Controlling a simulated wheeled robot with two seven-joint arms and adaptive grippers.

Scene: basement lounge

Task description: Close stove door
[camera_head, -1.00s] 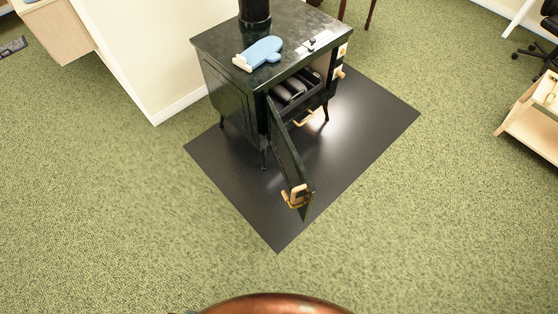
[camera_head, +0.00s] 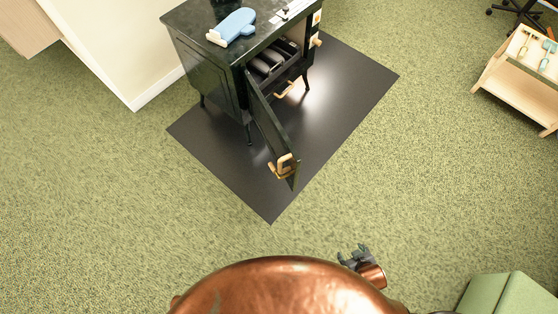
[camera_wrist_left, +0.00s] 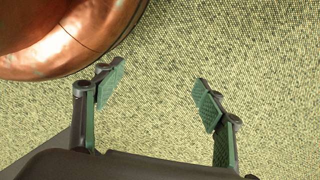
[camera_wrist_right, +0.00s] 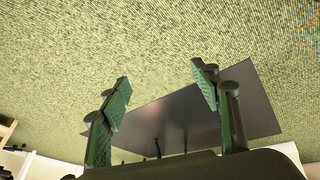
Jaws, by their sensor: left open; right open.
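The black stove (camera_head: 215,75) stands on a dark floor plate at the top middle of the head view. Its door (camera_head: 270,130) hangs wide open toward me, with a brass-coloured handle (camera_head: 284,167) at its free end. Dark logs (camera_head: 272,58) show inside the opening. My right gripper (camera_head: 355,256) is at the bottom of the head view, well short of the door. In the right wrist view it is open and empty (camera_wrist_right: 160,85). My left gripper (camera_wrist_left: 152,85) is open and empty over carpet in the left wrist view; the head view does not show it.
A blue oven mitt (camera_head: 232,26) lies on the stove top. The dark floor plate (camera_head: 225,160) has clear green carpet around it. A wooden cart (camera_head: 515,85) stands at right, and a green seat (camera_head: 500,297) is at lower right. A white wall (camera_head: 120,50) is at left.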

